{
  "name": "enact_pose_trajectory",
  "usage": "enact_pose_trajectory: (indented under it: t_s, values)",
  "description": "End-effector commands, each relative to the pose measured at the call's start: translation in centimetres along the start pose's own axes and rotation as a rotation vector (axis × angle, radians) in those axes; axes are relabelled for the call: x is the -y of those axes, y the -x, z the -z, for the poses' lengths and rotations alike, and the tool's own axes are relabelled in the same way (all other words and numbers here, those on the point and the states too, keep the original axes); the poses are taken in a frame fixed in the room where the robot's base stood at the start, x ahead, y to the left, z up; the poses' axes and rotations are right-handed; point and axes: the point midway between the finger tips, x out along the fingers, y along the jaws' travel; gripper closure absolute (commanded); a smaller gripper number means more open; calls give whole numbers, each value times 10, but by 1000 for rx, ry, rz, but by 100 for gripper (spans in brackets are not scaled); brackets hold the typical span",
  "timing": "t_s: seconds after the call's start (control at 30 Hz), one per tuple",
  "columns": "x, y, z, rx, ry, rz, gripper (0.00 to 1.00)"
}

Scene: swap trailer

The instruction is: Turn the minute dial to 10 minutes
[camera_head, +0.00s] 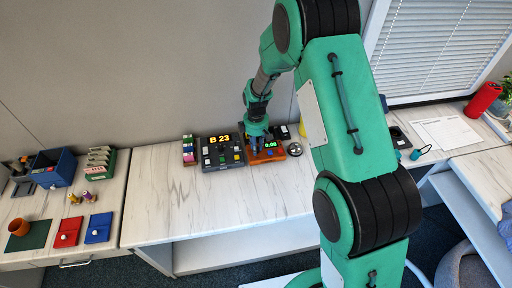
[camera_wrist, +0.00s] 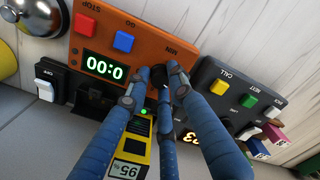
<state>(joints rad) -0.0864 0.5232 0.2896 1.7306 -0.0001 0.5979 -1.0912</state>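The orange timer box (camera_head: 268,153) stands on the marble-topped counter, just right of a dark keypad box. Its green display (camera_wrist: 104,67) reads 0:00, upside down in the wrist view. The minute dial (camera_wrist: 159,78) is a small dark knob beside the MIN label, partly hidden by my fingers. My gripper (camera_wrist: 160,74) has its blue fingertips close around the dial; whether they press on it cannot be told. The dial's pointer is hidden. A blue GO button (camera_wrist: 124,41) and a red STOP button (camera_wrist: 85,25) sit on the same face.
The dark call box (camera_head: 222,151) with coloured buttons and an orange B 23 display is close on the left. A silver bell (camera_head: 295,149) is on the right. A yellow device (camera_wrist: 130,158) is under my fingers. The counter's front is clear.

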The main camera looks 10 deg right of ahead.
Motion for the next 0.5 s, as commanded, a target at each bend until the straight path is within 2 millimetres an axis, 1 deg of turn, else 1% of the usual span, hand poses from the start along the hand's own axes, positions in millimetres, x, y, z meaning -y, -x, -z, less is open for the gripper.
enact_pose_trajectory:
  t_s: [0.27,0.5]
  values:
    - [0,0,0,0,-11,0,100]
    - [1,0,0,1,-81,1,100]
